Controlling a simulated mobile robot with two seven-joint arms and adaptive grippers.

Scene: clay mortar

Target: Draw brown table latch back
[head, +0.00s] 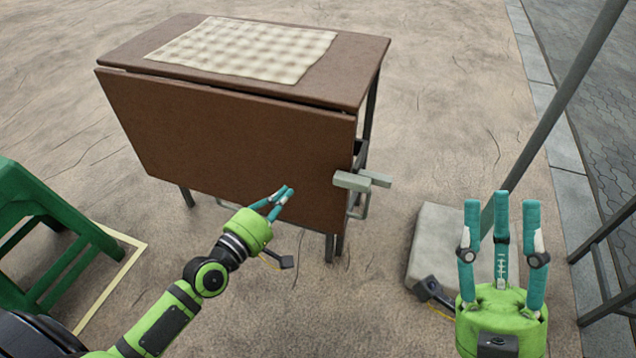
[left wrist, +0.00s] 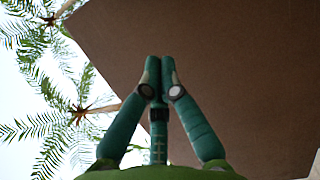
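The brown table (head: 225,125) has a drop leaf hanging down its front. A pale grey-green latch (head: 352,181) with a bar-like handle sits at the right edge of the leaf, with a metal bracket below it. My left gripper (head: 287,195) is in front of the leaf, left of the latch and apart from it. Its fingertips are together with nothing between them, as the left wrist view (left wrist: 160,62) also shows. The leaf's brown underside (left wrist: 240,70) fills much of that view; the latch is not in it. My right gripper (head: 502,205) is open and empty, right of the table.
A checked cloth (head: 245,48) lies on the tabletop. A green plastic stool (head: 45,235) stands at the left. A concrete block (head: 440,250) with a slanted grey pole stands at the right, near a dark metal frame (head: 610,265). Ground between table and block is clear.

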